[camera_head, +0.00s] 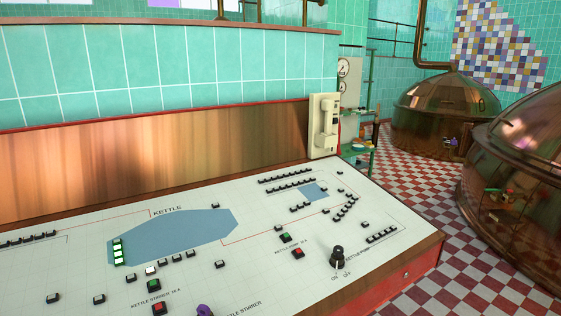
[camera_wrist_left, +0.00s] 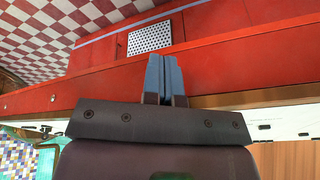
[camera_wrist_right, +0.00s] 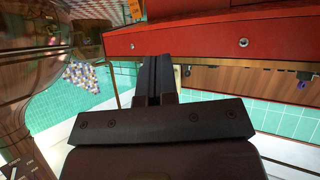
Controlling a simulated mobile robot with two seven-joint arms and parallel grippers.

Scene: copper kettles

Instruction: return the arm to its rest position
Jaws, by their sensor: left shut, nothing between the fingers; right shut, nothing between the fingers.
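My left gripper (camera_wrist_left: 165,60) shows in the left wrist view with its two blue-grey fingers together and nothing between them. A red panel front and a perforated grille lie behind its fingertips. My right gripper (camera_wrist_right: 153,65) shows in the right wrist view, its dark fingers together and empty. A red console edge is to the right of its fingertips in that picture. Neither gripper nor arm shows in the head view. I cannot tell how far either gripper is from the console.
The white control panel (camera_head: 75,265) carries several small buttons, a black knob (camera_head: 337,258) and a partly cut-off purple piece (camera_head: 204,311). A cream telephone (camera_head: 324,125) hangs behind it. Copper kettles (camera_head: 440,108) stand at the right. The checkered floor (camera_head: 405,187) beside the console looks clear.

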